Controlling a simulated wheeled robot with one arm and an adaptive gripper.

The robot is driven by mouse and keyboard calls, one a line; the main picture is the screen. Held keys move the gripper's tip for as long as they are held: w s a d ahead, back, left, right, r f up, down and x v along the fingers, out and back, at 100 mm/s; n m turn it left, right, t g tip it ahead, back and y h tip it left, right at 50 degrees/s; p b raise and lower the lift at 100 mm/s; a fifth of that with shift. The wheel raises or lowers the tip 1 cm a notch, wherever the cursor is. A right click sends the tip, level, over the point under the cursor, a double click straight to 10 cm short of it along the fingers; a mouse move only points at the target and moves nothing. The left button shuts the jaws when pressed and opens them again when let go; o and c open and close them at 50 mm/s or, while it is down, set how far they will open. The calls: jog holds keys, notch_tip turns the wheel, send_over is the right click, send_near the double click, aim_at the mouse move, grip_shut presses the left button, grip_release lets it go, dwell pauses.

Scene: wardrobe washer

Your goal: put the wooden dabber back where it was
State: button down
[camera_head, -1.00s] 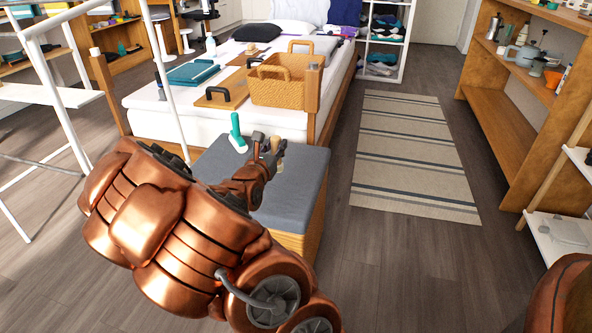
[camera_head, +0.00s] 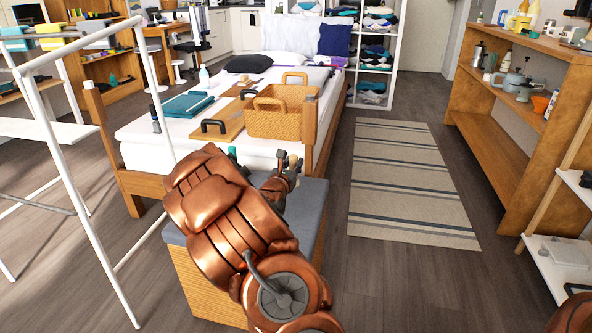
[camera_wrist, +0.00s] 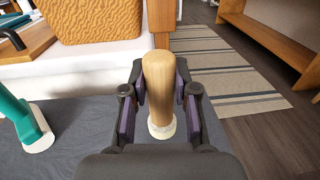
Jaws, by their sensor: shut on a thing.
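The wooden dabber (camera_wrist: 159,78) has a tan handle and a whitish foot. It stands roughly upright between the fingers of my gripper (camera_wrist: 160,100), which is shut on it. In the head view my gripper (camera_head: 286,166) is over the far right part of the grey-topped bench (camera_head: 308,203). I cannot tell whether the dabber's foot touches the bench top. A teal-handled tool (camera_wrist: 14,110) with a white foot stands on the bench to the left of my gripper. In the head view my arm hides most of the bench top.
A bed with a wooden frame stands behind the bench and carries a wicker basket (camera_head: 276,123), a board (camera_head: 232,128) and teal folded cloth (camera_head: 188,104). A white rack (camera_head: 62,170) is at the left, wooden shelves (camera_head: 497,160) at the right. The striped rug (camera_head: 405,190) is clear.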

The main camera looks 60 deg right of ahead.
jog(key=x, duration=0.2)
jog(key=shift+w+d+f, duration=0.15)
jog(key=shift+w+d, duration=0.05)
jog(key=shift+w, duration=0.05)
notch_tip(320, 180, down, 4)
jog(key=b, duration=0.2)
jog(key=shift+s+d+b, duration=0.1)
jog(key=shift+b, duration=0.25)
jog(key=shift+r, duration=0.25)
jog(key=c, duration=0.9)
grip_release()
jog(key=shift+f, duration=0.1)
